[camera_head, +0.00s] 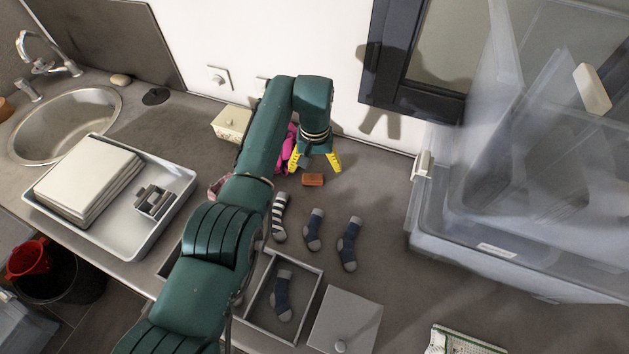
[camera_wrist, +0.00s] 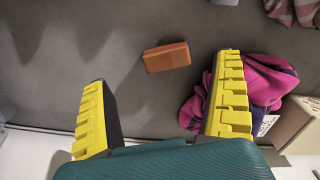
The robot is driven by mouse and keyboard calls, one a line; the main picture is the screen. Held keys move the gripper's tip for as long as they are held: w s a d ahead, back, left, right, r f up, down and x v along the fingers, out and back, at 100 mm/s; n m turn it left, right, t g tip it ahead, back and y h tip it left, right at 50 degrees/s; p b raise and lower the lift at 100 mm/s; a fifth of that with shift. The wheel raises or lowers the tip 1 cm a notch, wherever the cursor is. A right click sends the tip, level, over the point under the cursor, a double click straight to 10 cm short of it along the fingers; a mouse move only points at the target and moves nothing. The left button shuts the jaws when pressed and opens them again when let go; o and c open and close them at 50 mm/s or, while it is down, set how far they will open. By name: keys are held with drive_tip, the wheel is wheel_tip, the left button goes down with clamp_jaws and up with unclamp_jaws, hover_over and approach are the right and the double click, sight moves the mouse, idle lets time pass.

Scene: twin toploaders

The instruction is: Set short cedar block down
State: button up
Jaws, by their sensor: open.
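The short cedar block (camera_head: 313,180) is a small reddish-brown block lying on the grey counter. In the wrist view the block (camera_wrist: 166,57) lies flat beyond the fingertips, between their lines and apart from both. My gripper (camera_head: 315,164) has yellow ridged fingers and is open and empty above the counter, just behind the block in the head view. In the wrist view my gripper (camera_wrist: 160,95) shows its two fingers spread wide.
A pink and purple cloth (camera_wrist: 255,90) lies close beside one finger. Several socks (camera_head: 314,230) lie in front of the block. An open grey box (camera_head: 262,325) holds a sock. A large clear bin (camera_head: 500,240) stands right. Bare counter lies between block and bin.

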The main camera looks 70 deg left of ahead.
sight(313, 180)
drive_tip(key=f, duration=0.2)
drive_tip(key=f+b, duration=0.1)
drive_tip(key=f, duration=0.4)
drive_tip(key=shift+s+a, duration=0.15)
drive_tip(key=shift+s, duration=0.15)
drive_tip(key=c, duration=1)
